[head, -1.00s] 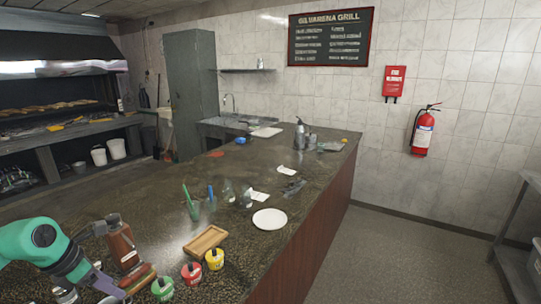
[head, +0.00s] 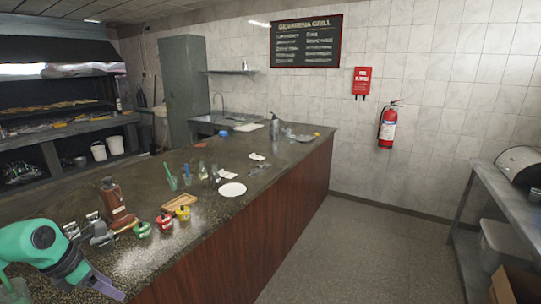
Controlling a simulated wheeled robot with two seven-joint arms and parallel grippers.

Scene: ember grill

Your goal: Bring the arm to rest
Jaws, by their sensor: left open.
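My left arm, green and dark grey, comes in from the lower left. Its left gripper (head: 104,286) is open, with a purple-grey finger showing at the front edge of the dark speckled counter (head: 178,248). Nothing shows between its fingers, though part of it is hidden by the wrist and the frame edge. My right gripper is not in view.
Open floor (head: 335,245) lies right of the counter. A metal side table (head: 490,190) stands at the far right.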

